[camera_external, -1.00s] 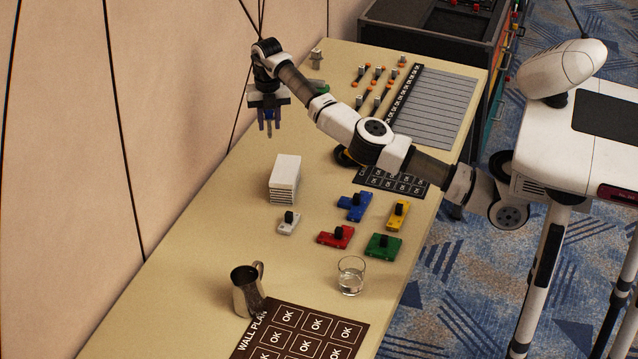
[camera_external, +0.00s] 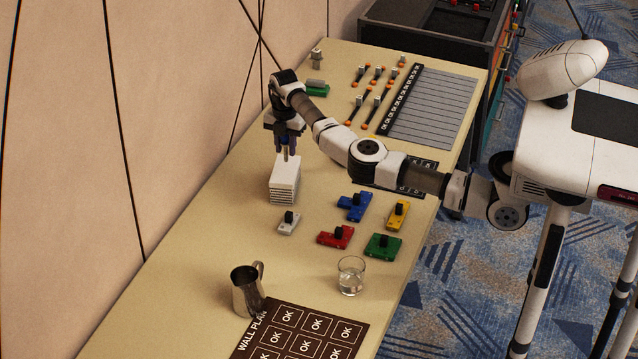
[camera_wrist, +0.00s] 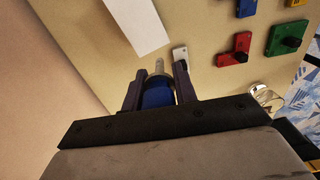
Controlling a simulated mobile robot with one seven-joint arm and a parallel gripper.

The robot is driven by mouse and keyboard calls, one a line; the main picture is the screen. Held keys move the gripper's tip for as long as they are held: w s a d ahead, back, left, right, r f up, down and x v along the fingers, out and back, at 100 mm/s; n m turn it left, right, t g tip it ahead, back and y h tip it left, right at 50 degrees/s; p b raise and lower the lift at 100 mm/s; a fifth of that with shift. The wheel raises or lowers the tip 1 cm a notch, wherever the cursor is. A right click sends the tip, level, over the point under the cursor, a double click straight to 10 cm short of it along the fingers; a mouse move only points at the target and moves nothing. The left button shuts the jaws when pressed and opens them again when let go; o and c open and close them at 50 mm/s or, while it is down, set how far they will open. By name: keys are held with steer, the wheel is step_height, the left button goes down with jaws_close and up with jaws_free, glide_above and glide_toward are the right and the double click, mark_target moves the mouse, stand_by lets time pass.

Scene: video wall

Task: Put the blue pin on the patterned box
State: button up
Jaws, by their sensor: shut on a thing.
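My gripper (camera_external: 287,148) is shut on the blue pin, whose blue body (camera_wrist: 157,93) sits between the fingers in the wrist view. A pale metal tip (camera_wrist: 159,66) sticks out past the fingers. In the external view the pin hangs upright, its tip (camera_external: 286,156) by the far edge of a white box. That box (camera_external: 284,181) has a plain white top and striped sides, the only box-like thing on the table, so I take it as the patterned box. Its top (camera_wrist: 138,24) also shows in the wrist view. Whether the tip touches it, I cannot tell.
Blue (camera_external: 355,206), yellow (camera_external: 398,215), red (camera_external: 336,237), green (camera_external: 383,247) and small white (camera_external: 289,223) pieces with black knobs lie right of and in front of the box. A metal jug (camera_external: 247,291) and a glass (camera_external: 351,276) stand nearer. A wall closes the left side.

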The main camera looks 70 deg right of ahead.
steer(key=shift+f+p, duration=0.75)
steer(key=shift+f, duration=2.9)
steer(key=shift+f, duration=0.1)
steer(key=o, duration=1)
step_height(320, 180, up, 12)
steer(key=b, duration=0.3)
